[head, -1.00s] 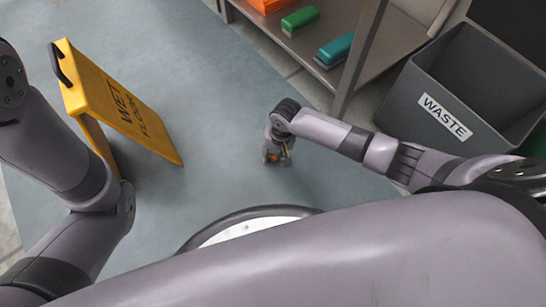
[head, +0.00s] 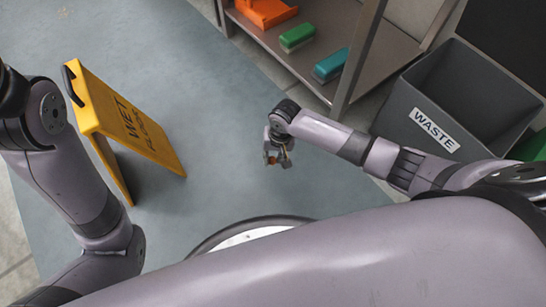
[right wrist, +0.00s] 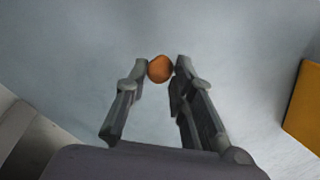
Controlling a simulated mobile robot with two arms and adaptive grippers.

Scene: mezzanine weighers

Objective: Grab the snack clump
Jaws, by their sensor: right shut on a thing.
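The snack clump (right wrist: 160,69) is a small, rounded orange-brown lump. In the right wrist view it sits between the two fingertips of my right gripper (right wrist: 160,72), which touch it from both sides. In the head view my right gripper (head: 278,158) points down over the grey-blue floor, and a bit of the orange clump (head: 276,160) shows between its fingers. My right gripper is shut on the clump. My left arm comes in at the left of the head view, but its gripper is outside the picture.
A yellow wet floor sign (head: 130,125) stands on the floor to the left. A grey waste bin (head: 450,95) stands at the right. A metal shelf (head: 385,45) at the back holds a green brush (head: 297,37), a teal brush (head: 330,65) and an orange item (head: 265,12).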

